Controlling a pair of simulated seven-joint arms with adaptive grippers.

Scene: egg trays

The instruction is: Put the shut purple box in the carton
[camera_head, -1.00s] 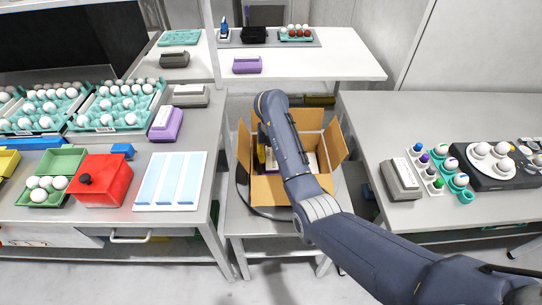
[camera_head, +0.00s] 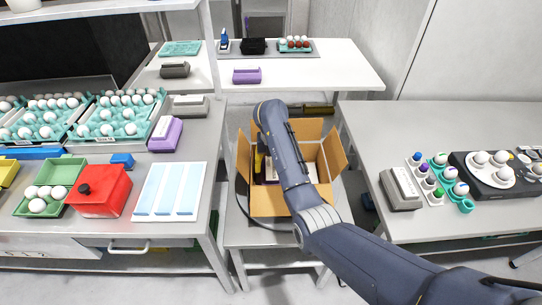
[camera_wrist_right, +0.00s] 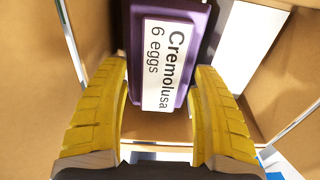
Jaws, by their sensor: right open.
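The open cardboard carton (camera_head: 268,204) stands on a low stand between the two tables, its flaps spread. My right arm reaches down into it and hides much of the inside. In the right wrist view the shut purple box (camera_wrist_right: 178,12), labelled "Cremolusa 6 eggs", lies inside the carton, label facing the camera. My right gripper (camera_wrist_right: 160,72) is open, one yellow finger on each side of the box's near end. Whether a finger touches the box I cannot tell. My left gripper is out of view.
A white-topped box (camera_wrist_right: 252,45) is beside the purple one in the carton. Other purple boxes are on the left table (camera_head: 165,134) and back shelf (camera_head: 247,76). A grey box (camera_head: 401,188) is at the right table's edge. A red box (camera_head: 101,192) stands at left.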

